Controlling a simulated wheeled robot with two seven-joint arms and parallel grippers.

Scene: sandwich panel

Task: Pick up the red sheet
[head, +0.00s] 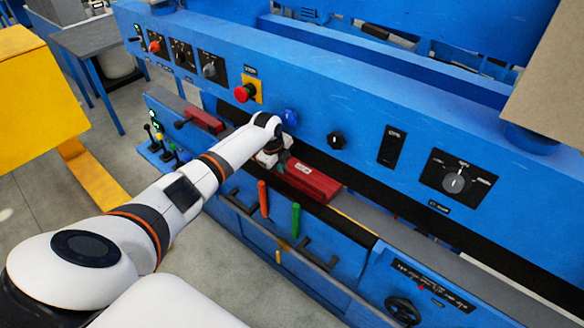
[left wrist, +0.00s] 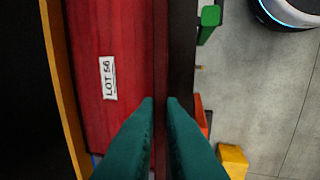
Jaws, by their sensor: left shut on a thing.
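The red sheet (head: 313,181) lies along the dark ledge under the blue control panel in the head view. A white label reading LOT 56 shows on its face in the left wrist view (left wrist: 108,40). My left gripper (head: 281,160) is at the sheet's left end in the head view. In the left wrist view its green fingers (left wrist: 161,102) are close together, shut on the sheet's edge with a thin dark red strip between them. The fingers hide part of the sheet. I cannot tell whether the sheet is clear of the ledge. My right gripper is not in view.
A second red piece (head: 205,120) lies further left on the ledge. The blue panel (head: 340,105) carries a red button (head: 243,93), a blue button (head: 289,117) and several knobs. Orange (head: 263,198) and green (head: 295,220) handles stick up in front.

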